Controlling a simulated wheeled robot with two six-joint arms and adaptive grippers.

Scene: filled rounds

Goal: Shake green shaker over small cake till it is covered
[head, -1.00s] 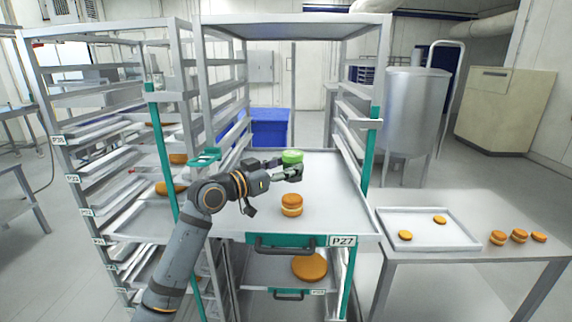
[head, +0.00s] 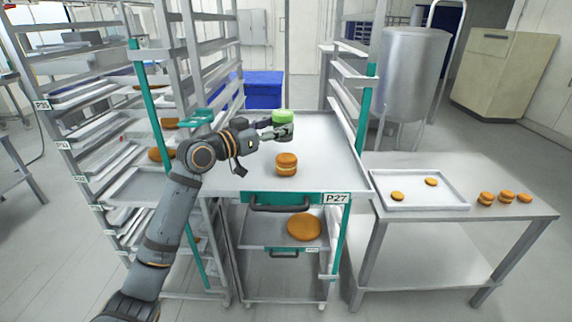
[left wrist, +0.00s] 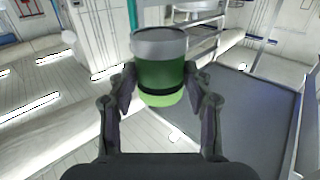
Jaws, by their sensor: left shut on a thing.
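The green shaker (head: 283,117) is held by my left gripper (head: 283,132), behind and above the small cake in the head view. Its bright green end is up there. In the left wrist view the shaker (left wrist: 160,70) sits between both fingers of my left gripper (left wrist: 160,88), which are shut on its sides. The small cake (head: 287,164) is a brown filled round with a pale middle layer. It stands on the upper pulled-out tray (head: 325,172), apart from the shaker. Its top looks plain brown. My right gripper is not in view.
A larger brown round (head: 304,227) lies on the lower tray. Rack posts (head: 365,120) flank the upper tray. At right, a steel table (head: 440,240) holds a shallow tray (head: 458,205) with two small rounds, and several filled rounds beside it. A steel vat (head: 413,75) stands behind.

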